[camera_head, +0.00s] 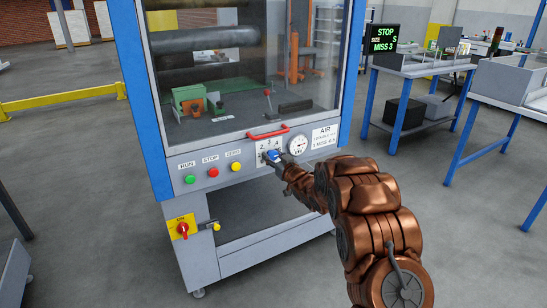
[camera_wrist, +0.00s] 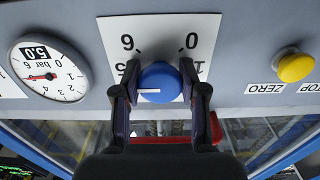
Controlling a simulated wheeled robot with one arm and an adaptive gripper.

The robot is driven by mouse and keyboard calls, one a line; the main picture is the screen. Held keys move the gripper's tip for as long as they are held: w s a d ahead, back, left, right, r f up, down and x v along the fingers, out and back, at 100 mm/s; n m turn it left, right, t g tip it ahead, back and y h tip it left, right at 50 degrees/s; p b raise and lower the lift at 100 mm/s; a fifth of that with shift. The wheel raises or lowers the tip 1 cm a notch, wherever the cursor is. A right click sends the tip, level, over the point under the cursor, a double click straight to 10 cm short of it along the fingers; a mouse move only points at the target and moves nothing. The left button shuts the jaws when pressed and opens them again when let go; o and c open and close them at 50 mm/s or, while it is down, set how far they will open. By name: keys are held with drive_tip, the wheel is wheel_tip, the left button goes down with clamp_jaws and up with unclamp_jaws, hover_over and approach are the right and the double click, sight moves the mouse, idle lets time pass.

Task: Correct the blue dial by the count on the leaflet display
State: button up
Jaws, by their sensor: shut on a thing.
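The blue dial (camera_wrist: 160,82) sits on a white number plate on the machine's front panel; it also shows small in the head view (camera_head: 272,155). Its white pointer line points left in the wrist view, roughly toward the side marked 5, though a finger hides the scale there. My gripper (camera_wrist: 160,92) is shut on the dial, one finger on each side. The leaflet display (camera_head: 384,39) at the upper right shows green text: STOP, a line ending in 5, and MISS 3.
A round gauge (camera_wrist: 48,70) marked bar, with a 5.0 label, is beside the plate. An AIR notice (camera_head: 325,136) mentions MISS; its small text is hard to read. Green, red and yellow (camera_head: 236,167) buttons and a red handle (camera_head: 268,132) are nearby.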

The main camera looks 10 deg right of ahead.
drive_tip(key=shift+n, duration=0.3)
drive_tip(key=n+b, duration=0.4)
drive_tip(key=n, duration=0.1)
drive_tip(key=shift+d+f+n+b, duration=0.1)
drive_tip(key=shift+n+b, duration=0.2)
drive_tip(key=shift+n, duration=0.1)
drive_tip(key=n+b, duration=0.2)
drive_tip(key=n, duration=0.1)
drive_tip(key=shift+b, duration=0.4)
drive_tip(key=n+b, duration=0.2)
drive_tip(key=shift+n, duration=0.4)
drive_tip(key=shift+n+b, duration=0.3)
drive_tip(key=shift+n, duration=0.2)
drive_tip(key=shift+r, duration=0.2)
drive_tip(key=o, duration=1.1)
drive_tip(key=shift+o, duration=0.2)
